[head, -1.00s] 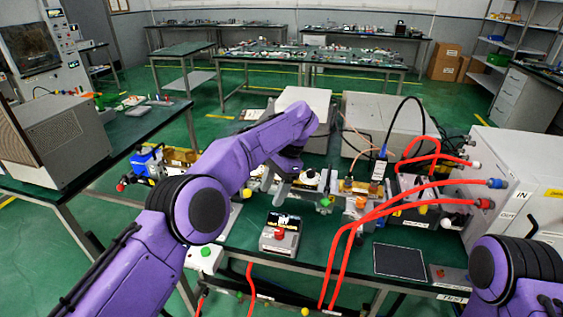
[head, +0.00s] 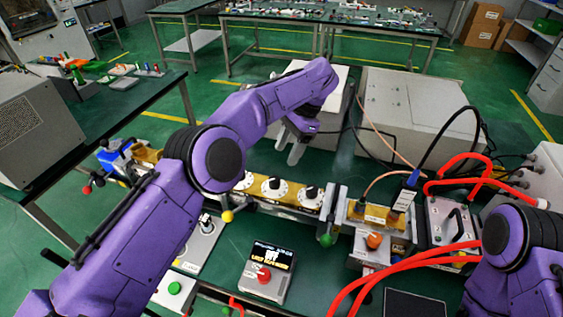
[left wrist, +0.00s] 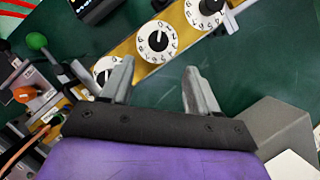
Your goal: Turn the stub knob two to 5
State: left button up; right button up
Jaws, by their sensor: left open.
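Three white dials with black knobs sit in a row on a gold bar: a left one (head: 243,180), a middle one (head: 274,187) and a right one (head: 310,195). The middle dial also shows in the left wrist view (left wrist: 157,41), with printed numbers around its black knob; I cannot read its setting surely. My left gripper (head: 297,150) is open and empty, above and behind the row. In the left wrist view its fingers (left wrist: 158,75) are spread apart, with the middle dial beyond the gap. My right gripper is out of view.
A display box with a red knob (head: 264,274) stands in front of the bar. A green ball (head: 326,240) and an orange knob (head: 374,240) lie to the right. Red cables (head: 400,262) cross the right side. A grey box (head: 412,112) stands behind.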

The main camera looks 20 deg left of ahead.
aim_at(274, 178)
pick_arm(q)
jog(key=s+f, duration=0.1)
jog(key=s+a+f, duration=0.1)
jog(key=f, duration=0.1)
jog(key=s+a+f+p, duration=0.1)
jog(key=shift+s+f, duration=0.1)
jog(key=shift+f, duration=0.1)
jog(key=f, duration=0.2)
jog(key=a+f+p, duration=0.1)
jog(key=f, duration=0.1)
jog(key=shift+f, duration=0.4)
jog(key=shift+s+r, duration=0.1)
jog(key=shift+s, duration=0.1)
jog(key=c, duration=1)
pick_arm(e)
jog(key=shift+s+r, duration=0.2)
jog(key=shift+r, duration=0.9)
